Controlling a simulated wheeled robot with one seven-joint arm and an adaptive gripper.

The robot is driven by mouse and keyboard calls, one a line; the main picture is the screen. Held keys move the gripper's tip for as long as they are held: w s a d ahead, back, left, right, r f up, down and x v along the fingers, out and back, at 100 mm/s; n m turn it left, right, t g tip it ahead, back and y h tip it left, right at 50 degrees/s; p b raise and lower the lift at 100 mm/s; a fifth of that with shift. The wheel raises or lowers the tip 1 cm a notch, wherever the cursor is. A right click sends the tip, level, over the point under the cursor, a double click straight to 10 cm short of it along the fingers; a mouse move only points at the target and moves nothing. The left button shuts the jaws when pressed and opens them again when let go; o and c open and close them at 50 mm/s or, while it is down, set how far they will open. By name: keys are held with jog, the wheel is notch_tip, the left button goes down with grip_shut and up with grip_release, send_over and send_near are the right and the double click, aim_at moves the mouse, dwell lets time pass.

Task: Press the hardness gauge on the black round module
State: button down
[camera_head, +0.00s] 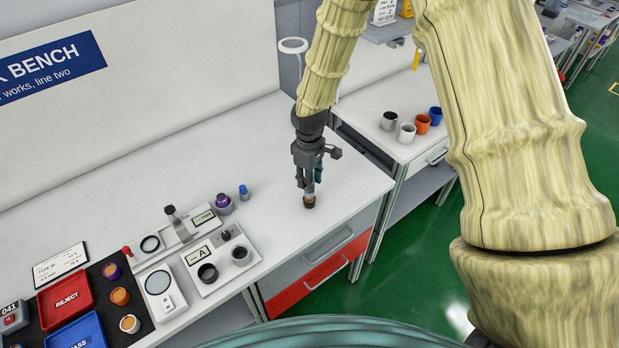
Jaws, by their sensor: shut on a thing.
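My gripper (309,186) points down over the right part of the white bench and is shut on a small piece (309,202). The piece is dark with a brownish lower end, at or just above the bench top; I cannot tell whether it touches. The fingers hide its upper part, and I cannot tell whether it is the hardness gauge. A black round module (207,273) sits in the white plate marked A (216,289), to the left of and nearer than my gripper. A second dark round piece (240,254) sits beside it.
A blue-capped bottle (243,191), a purple-topped cup (223,203) and a stand with a small post (172,216) are left of my gripper. Red (66,299) and blue (76,334) trays lie far left. Bench around my gripper is clear. Several cups (407,132) stand on the side table.

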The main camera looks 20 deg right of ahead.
jog(key=shift+f, duration=0.45)
dwell(1.0)
jog(key=shift+r, duration=0.15)
jog(key=shift+r+p, duration=1.95)
jog(key=shift+r, duration=0.95)
